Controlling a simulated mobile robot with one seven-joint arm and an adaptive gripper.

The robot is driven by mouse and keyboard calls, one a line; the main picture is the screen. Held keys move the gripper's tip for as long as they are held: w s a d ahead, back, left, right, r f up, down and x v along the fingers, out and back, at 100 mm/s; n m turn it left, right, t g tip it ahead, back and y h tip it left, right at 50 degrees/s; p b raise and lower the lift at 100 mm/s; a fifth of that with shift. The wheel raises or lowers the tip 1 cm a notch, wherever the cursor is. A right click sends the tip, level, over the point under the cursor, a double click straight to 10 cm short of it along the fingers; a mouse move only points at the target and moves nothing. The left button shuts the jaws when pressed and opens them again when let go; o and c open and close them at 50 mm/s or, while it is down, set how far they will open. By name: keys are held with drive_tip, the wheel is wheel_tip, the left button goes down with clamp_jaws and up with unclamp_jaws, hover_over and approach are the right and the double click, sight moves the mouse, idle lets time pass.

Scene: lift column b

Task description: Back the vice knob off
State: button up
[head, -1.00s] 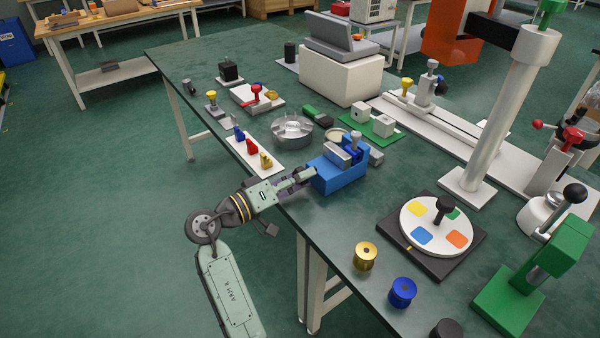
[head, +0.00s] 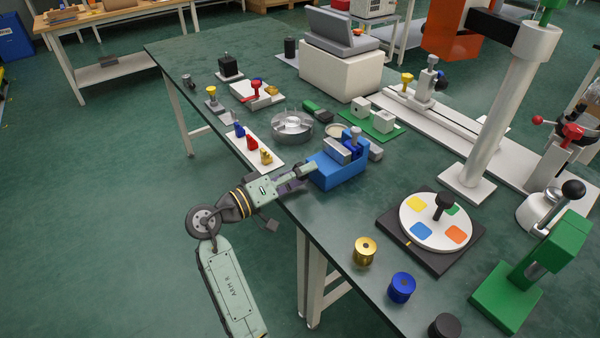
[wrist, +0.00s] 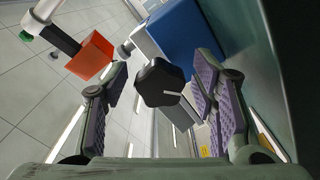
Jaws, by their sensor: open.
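In the head view I cannot make out the knob beside my gripper (head: 303,177). My gripper also shows in the wrist view (wrist: 160,103), open, with one purple-padded finger on each side of the knob. The knob appears between or just beyond the fingertips, with gaps visible on both sides; contact cannot be told.
A white plate (head: 243,149) with blue, red and yellow pieces lies left of the vice. A metal round dish (head: 292,127) sits behind. A yellow spool (head: 364,252) and a turntable (head: 430,233) stand to the right. Floor left of the table is free.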

drive_tip(key=v, duration=1.2)
idle(0.3)
